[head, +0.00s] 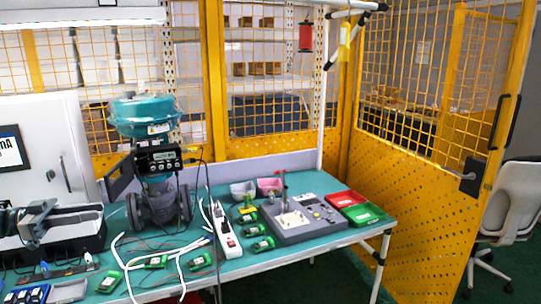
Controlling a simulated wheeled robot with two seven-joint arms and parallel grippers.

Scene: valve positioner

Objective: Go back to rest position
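My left gripper (42,228), grey and black, shows at the left edge, over a black bin-like box. Its fingertips are small and blend with the box, so its opening is unclear. I see nothing clearly held in it. The valve (160,205), with a teal actuator (144,115) on top, stands upright on the green table (300,256). A black positioner (158,158) with a small display is mounted on it. The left gripper is apart from the valve, to its left. My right gripper is not in view.
A grey test station (297,222), a white power strip (227,232), red and green trays (363,214) and several green meters (156,262) with cables lie on the table. A yellow mesh fence (400,180) stands behind and right. A white cabinet (42,140) is at left.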

